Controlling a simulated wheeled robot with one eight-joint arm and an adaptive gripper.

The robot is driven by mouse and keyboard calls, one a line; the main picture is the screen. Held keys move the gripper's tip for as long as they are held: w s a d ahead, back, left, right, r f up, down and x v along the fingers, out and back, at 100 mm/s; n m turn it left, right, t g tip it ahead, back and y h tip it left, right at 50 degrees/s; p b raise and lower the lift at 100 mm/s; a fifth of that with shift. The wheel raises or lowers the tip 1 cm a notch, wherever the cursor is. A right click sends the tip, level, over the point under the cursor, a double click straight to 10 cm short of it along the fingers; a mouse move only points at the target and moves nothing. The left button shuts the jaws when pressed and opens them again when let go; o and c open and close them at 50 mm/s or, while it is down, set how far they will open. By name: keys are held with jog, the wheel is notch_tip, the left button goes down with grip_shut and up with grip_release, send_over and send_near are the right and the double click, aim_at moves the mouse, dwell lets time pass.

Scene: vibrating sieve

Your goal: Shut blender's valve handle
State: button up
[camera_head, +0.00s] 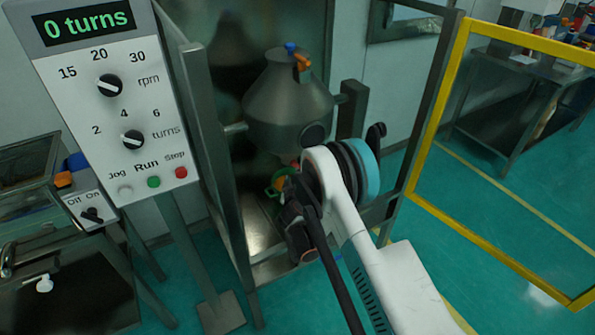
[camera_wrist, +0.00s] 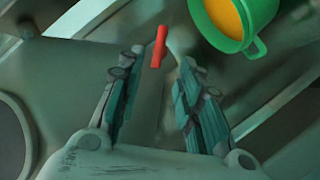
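The blender (camera_head: 288,108) is a grey metal vessel with a conical top, hung in a metal frame. A short red handle, apparently the valve handle (camera_wrist: 159,47), shows upright in the wrist view. It lies just past the gap between the fingertips and does not look gripped. In the head view the valve area is small and partly hidden by my arm. My gripper (camera_wrist: 159,66) is open, its two dark teal fingers apart with nothing between them. In the head view my gripper (camera_head: 297,215) is below the blender, its fingers not clear.
A green cup (camera_wrist: 248,45) with orange-yellow contents is at the upper right of the wrist view, beside the red handle. A control panel (camera_head: 108,100) reading "0 turns" stands left. Frame posts (camera_head: 432,110) flank the blender. A yellow-framed barrier (camera_head: 430,125) stands right.

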jog(key=b+x, duration=0.2)
jog(key=x, duration=0.7)
jog(key=shift+w+b, duration=0.15)
jog(key=shift+b, duration=0.15)
